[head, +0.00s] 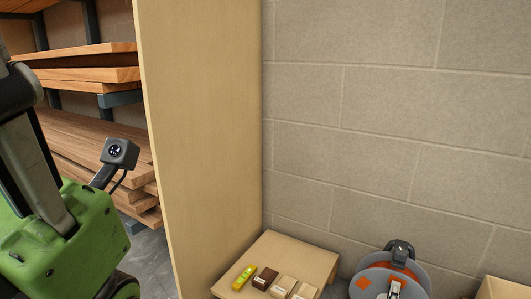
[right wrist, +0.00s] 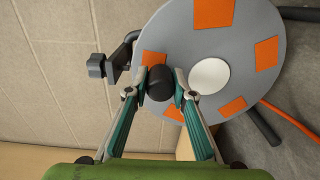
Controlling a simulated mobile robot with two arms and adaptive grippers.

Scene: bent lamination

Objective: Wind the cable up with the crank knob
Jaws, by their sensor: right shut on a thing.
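The cable reel (head: 362,288) stands low at the bottom right of the head view, a grey disc with orange patches. In the right wrist view the reel's disc (right wrist: 205,38) fills the upper middle, with a white round hub. The black crank knob (right wrist: 160,84) sits near the disc's left edge. My right gripper (right wrist: 162,74) is shut on the knob, one finger on each side; its fingertips (head: 396,287) show small in the head view. An orange cable (right wrist: 290,121) runs off to the lower right. My left arm shows at the left of the head view; its fingers are out of frame.
A wooden table (head: 310,252) with several small blocks and a yellow item (head: 243,277) stands left of the reel. A tall wooden panel (head: 200,130) and shelves of planks (head: 85,75) are at the left. A block wall (head: 400,120) is behind.

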